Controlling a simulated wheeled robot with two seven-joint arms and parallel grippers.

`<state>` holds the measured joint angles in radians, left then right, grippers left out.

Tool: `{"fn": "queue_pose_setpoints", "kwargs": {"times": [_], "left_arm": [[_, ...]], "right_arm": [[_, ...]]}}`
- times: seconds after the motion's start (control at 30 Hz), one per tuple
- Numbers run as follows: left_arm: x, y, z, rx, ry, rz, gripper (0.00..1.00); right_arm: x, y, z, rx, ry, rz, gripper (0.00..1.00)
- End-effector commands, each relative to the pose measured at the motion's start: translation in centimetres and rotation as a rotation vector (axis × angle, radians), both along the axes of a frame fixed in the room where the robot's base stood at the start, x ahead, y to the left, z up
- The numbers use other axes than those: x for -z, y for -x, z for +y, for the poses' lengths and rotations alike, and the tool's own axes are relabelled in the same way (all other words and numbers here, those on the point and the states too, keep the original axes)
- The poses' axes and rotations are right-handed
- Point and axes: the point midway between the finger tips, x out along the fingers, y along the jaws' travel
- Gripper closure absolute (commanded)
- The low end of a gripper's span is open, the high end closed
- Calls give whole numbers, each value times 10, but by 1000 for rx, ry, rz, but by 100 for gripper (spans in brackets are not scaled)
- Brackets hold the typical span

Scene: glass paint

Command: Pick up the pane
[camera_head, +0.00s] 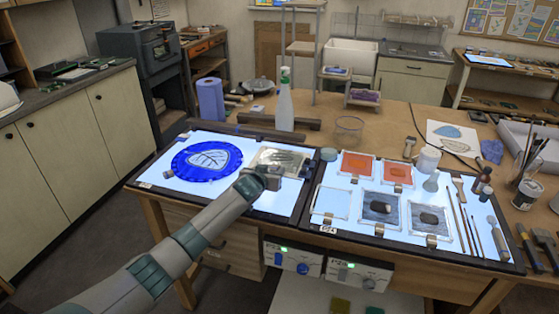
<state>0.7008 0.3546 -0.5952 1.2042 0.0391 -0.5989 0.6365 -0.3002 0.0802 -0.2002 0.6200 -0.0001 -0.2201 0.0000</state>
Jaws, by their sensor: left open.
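My left gripper (272,174) reaches in from the lower left and is over the left light panel (165,185). It is open, at the near edge of a clear-looking pane (280,158) with grey markings; I cannot tell whether it touches it. A blue disc with a pale leaf shape (207,159) lies left of that pane. On the right light panel (380,243) lie an orange pane (357,166), a second orange pane (398,174), a pale pane (330,202) and two dark grey panes (381,203) (430,217). My right gripper is out of view.
A white bottle (284,105) and a blue paper roll (210,99) stand behind the left panel. A glass beaker (348,130) stands behind the right panel. Brushes (463,215) lie at its right side. A jar of brushes (527,192) stands farther right.

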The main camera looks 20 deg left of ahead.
Motion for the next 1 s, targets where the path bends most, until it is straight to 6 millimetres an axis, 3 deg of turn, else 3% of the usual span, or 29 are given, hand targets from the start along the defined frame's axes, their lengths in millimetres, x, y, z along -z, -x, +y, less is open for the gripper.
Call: {"fn": "queue_pose_setpoints", "kwargs": {"times": [0.33, 0.5, 1.0], "left_arm": [[0, 0, 0, 1, 0, 0, 60], [0, 0, 0, 1, 0, 0, 100], [-9, 0, -1, 1, 0, -3, 100]], "right_arm": [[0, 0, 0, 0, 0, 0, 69], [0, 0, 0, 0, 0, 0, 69], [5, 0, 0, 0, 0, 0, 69]]}}
